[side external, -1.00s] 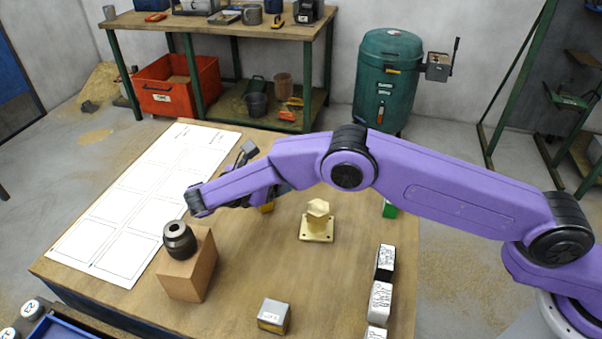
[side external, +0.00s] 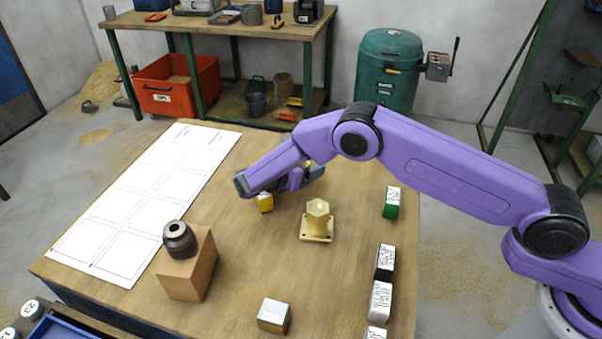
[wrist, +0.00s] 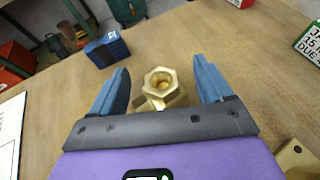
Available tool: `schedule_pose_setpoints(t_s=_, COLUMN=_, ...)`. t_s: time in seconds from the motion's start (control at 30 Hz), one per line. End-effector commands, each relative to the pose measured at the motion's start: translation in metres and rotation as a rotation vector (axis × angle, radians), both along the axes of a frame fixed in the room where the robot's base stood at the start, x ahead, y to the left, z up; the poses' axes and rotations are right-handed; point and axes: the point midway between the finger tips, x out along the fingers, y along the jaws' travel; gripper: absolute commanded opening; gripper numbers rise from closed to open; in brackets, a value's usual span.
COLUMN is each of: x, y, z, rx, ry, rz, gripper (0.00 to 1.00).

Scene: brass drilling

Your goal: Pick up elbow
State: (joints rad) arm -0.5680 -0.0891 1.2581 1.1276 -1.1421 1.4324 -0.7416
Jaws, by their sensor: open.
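A brass fitting with a hexagonal open end, which I take to be the elbow (wrist: 160,84), lies on the wooden table in the wrist view. Its lower body is partly hidden under the hexagonal end. My gripper (wrist: 161,68) is open, with one blue finger to the left of the fitting and one to the right. No contact shows. In the side view my gripper (side external: 312,175) hangs over the far middle of the table, partly behind my arm.
A brass flanged post (side external: 317,222) stands close by; a plate corner (wrist: 297,158) shows at the wrist view's lower right. A blue box (wrist: 107,48) lies beyond the left finger.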

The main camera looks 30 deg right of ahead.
Motion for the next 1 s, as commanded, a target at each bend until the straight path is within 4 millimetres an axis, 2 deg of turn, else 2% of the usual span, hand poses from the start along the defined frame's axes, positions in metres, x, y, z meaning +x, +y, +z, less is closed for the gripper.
schedule_pose_setpoints(t_s=0.2, x=0.0009, y=-0.0016, z=-0.0008, rx=0.000, ry=0.000, rz=0.001, gripper=0.79)
schedule_pose_setpoints(t_s=0.23, x=0.0009, y=-0.0016, z=-0.0008, rx=0.000, ry=0.000, rz=0.001, gripper=0.76)
schedule_pose_setpoints(t_s=0.47, x=0.0006, y=-0.0011, z=-0.0013, rx=0.001, ry=0.000, rz=0.002, gripper=0.01)
schedule_pose_setpoints(t_s=0.87, x=-0.0002, y=0.0009, z=-0.0022, rx=0.005, ry=0.000, rz=0.005, gripper=0.00)
schedule_pose_setpoints(t_s=1.0, x=-0.0003, y=0.0014, z=0.0042, rx=0.006, ry=0.000, rz=0.004, gripper=0.00)
